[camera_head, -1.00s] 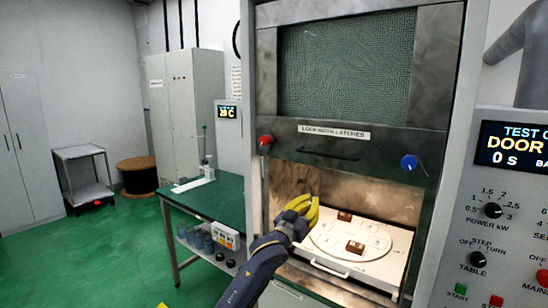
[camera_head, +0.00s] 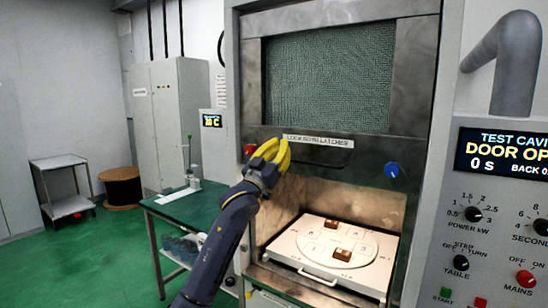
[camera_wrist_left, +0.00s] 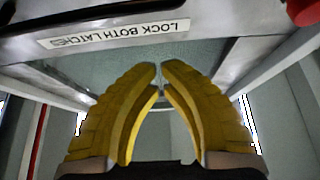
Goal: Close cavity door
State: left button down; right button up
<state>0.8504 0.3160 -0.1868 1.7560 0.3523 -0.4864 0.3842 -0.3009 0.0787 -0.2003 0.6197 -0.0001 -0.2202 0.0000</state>
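The cavity door (camera_head: 330,75) is raised, with a mesh window in a metal frame, and the cavity below it is open. Its lower band carries a "LOCK BOTH LATCHES" label (camera_head: 318,141), a dark handle bar (camera_head: 312,161), a red latch knob (camera_head: 249,150) at left and a blue one (camera_head: 391,171) at right. My left gripper (camera_head: 276,150) is in front of the band's left part, beside the red knob. In the left wrist view its yellow fingertips (camera_wrist_left: 160,66) nearly meet, with nothing between them. Contact with the door cannot be told. My right gripper is out of view.
A white tray (camera_head: 285,247) with a round marked plate and small brown blocks sits in the lit cavity. A control panel (camera_head: 500,210) reading "DOOR OP" stands at right. A green-topped bench (camera_head: 185,210) is at left. A cart (camera_head: 62,185) and cable reel (camera_head: 122,187) stand farther back.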

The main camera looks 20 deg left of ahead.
pick_arm(q)
jog(key=shift+w+d+f, duration=0.2)
jog(key=shift+w+f, duration=0.5)
jog(key=shift+w, duration=0.05)
jog(key=shift+w+d+f, duration=0.15)
jog(key=shift+w+f, duration=0.5)
jog(key=shift+w, duration=0.05)
